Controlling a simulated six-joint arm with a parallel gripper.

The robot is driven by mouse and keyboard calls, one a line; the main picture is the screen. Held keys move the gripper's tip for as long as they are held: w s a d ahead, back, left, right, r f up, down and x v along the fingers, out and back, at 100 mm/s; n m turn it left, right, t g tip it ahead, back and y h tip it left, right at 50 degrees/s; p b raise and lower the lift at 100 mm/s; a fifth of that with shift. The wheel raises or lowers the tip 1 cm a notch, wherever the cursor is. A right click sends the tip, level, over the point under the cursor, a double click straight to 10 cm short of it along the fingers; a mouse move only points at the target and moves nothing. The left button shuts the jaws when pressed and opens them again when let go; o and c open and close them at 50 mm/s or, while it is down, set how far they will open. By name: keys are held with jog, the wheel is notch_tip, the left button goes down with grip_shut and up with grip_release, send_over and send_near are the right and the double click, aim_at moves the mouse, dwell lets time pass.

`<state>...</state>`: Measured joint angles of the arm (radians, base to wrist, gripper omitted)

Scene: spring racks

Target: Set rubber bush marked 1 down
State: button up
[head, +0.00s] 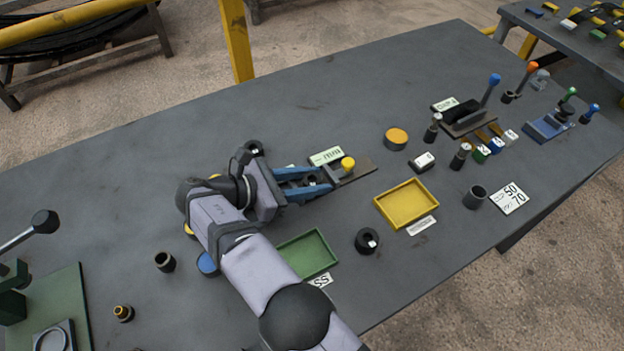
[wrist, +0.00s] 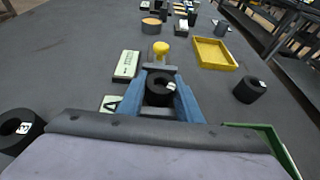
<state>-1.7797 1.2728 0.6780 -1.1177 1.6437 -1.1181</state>
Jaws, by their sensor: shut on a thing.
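My gripper (head: 318,182) is low over the middle of the table, with its blue fingers closed around a black rubber bush (wrist: 159,90). The bush is a thick ring with a small white label; its mark is too small to read for certain. In the head view the fingers partly hide this bush (head: 312,181). I cannot tell whether it touches the surface below. Just beyond the fingertips is a grey plate (head: 358,171) with a yellow knob (head: 348,163).
Other black bushes stand near the yellow tray (head: 435,206) at right (head: 368,243) and behind my wrist (head: 253,147). A green tray (head: 330,262) lies beside my arm. A label card (head: 325,156) lies behind the gripper. An orange-topped round tin (head: 396,139) stands farther back.

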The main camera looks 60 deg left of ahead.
aim_at(304, 184)
jog(key=shift+d+f, duration=0.15)
jog(key=shift+f, duration=0.5)
jog(key=o, duration=0.8)
jog(key=shift+f, duration=0.1)
jog(key=shift+r, duration=0.5)
jog(key=v, duration=0.3)
jog(key=shift+r, duration=0.1)
jog(key=shift+r+v, duration=0.25)
jog(key=shift+v, duration=1.1)
jog(key=shift+w, duration=0.1)
